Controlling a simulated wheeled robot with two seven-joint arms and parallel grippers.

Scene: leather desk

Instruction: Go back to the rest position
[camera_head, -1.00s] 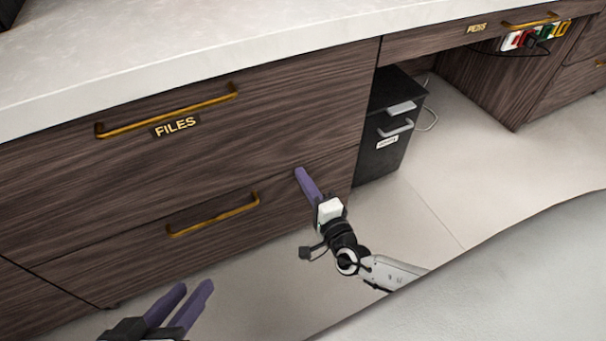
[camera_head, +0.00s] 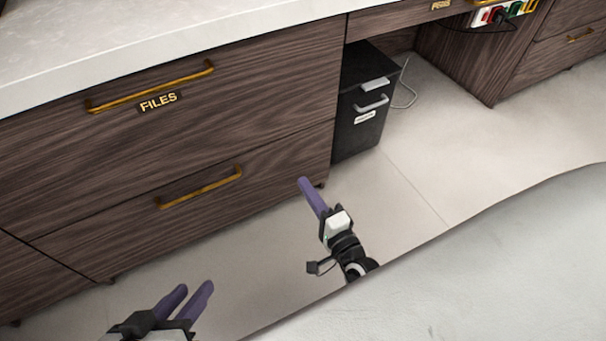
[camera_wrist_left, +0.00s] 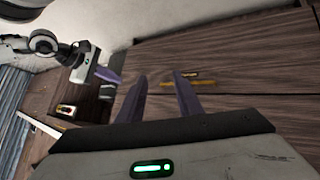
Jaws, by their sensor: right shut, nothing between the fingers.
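My left gripper (camera_head: 184,302) is at the bottom left of the head view, in front of the lower wooden drawer, with its two purple fingers apart and nothing between them. The same open fingers show in the left wrist view (camera_wrist_left: 161,98), with drawer fronts beyond them. My right gripper (camera_head: 312,195) is right of centre in the head view, its purple fingers together and empty. It is over the floor, near the right end of the drawers. It also shows at the upper left of the left wrist view (camera_wrist_left: 108,76).
The FILES drawer (camera_head: 230,110) and the lower drawer (camera_head: 270,160) are shut, with brass handles. A black cabinet (camera_head: 355,110) stands under the light desk top (camera_head: 150,40). Coloured items (camera_head: 505,12) are at the upper right. Light floor (camera_head: 450,130) is free to the right.

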